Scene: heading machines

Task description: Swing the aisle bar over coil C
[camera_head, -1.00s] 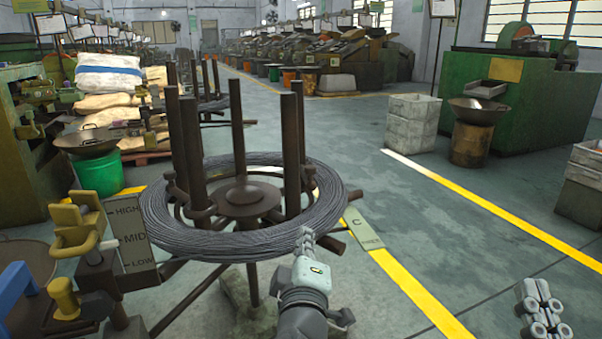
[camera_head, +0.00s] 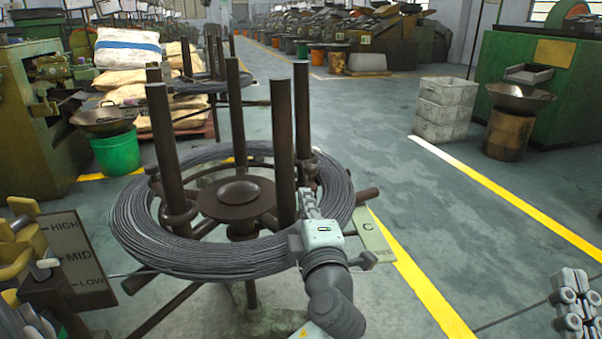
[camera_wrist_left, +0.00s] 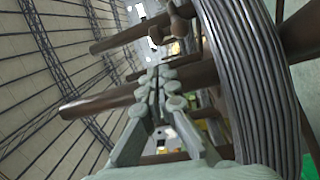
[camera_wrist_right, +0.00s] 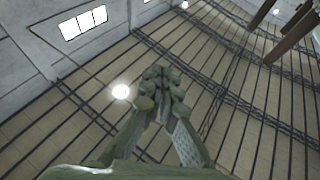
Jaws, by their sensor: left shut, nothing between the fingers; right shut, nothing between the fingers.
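Coil C, a thick ring of grey wire (camera_head: 150,245), lies around the brown upright posts of a reel stand (camera_head: 237,195). A plate marked C (camera_head: 370,235) is at its right. A brown bar end (camera_head: 368,195) sticks out past the coil on the aisle side; I cannot tell whether it is the aisle bar. My left gripper (camera_head: 308,200) is shut and empty at the coil's right front, near a post. My right gripper (camera_head: 570,275) is shut and empty at lower right, away from the stand.
Stacked grey crates (camera_head: 445,108) and a pan on a drum (camera_head: 508,135) stand at right. The aisle floor beyond the yellow line is clear.

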